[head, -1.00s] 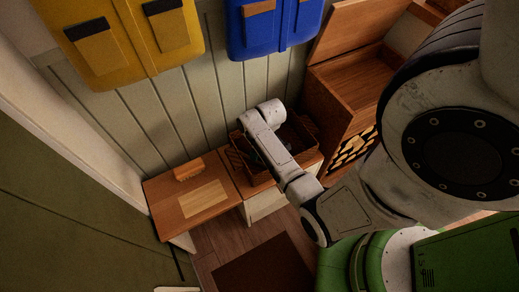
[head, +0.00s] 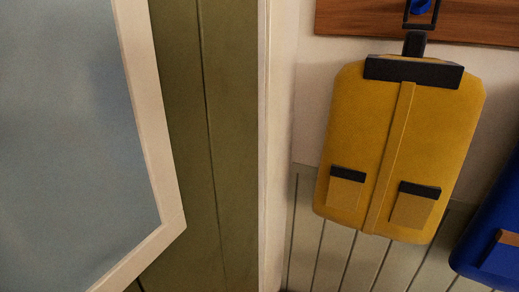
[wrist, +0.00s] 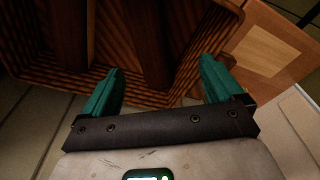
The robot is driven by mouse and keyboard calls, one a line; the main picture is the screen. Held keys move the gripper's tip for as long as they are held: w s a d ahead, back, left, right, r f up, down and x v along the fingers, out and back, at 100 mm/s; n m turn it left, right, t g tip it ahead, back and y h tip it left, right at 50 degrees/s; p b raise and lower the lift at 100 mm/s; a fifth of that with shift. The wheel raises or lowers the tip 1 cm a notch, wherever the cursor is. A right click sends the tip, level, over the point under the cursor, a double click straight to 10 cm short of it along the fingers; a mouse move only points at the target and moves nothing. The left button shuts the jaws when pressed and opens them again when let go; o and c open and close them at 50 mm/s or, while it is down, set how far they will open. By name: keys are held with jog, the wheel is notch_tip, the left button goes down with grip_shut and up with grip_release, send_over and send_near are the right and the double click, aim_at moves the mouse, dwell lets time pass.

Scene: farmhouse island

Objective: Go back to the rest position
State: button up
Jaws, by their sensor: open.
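My gripper (wrist: 158,92) shows in the wrist view with its two teal fingers wide apart and nothing between them. It is open and empty. A brown woven basket (wrist: 190,75) lies just beyond the fingertips. Dark brown upright shapes show inside the basket, too dim to make out. I cannot tell whether the fingers touch the basket's rim. The head view now shows none of my arm.
A wooden surface with a paler panel (wrist: 268,52) lies right of the basket. In the head view a yellow backpack (head: 400,150) hangs from a wooden rail (head: 475,18), with a blue one (head: 495,235) at right. A green door (head: 228,150) with a pale-framed pane stands left.

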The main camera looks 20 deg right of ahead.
jog(key=a+r+n+p, duration=0.1)
jog(key=a+r, duration=0.5)
jog(key=a, duration=0.5)
jog(key=s+a+r+n+p, duration=0.1)
jog(key=a+r+n, duration=0.1)
jog(key=a+r, duration=0.5)
jog(key=a, duration=0.4)
jog(key=shift+s+a+r+g, duration=0.25)
jog(key=shift+a+g, duration=0.05)
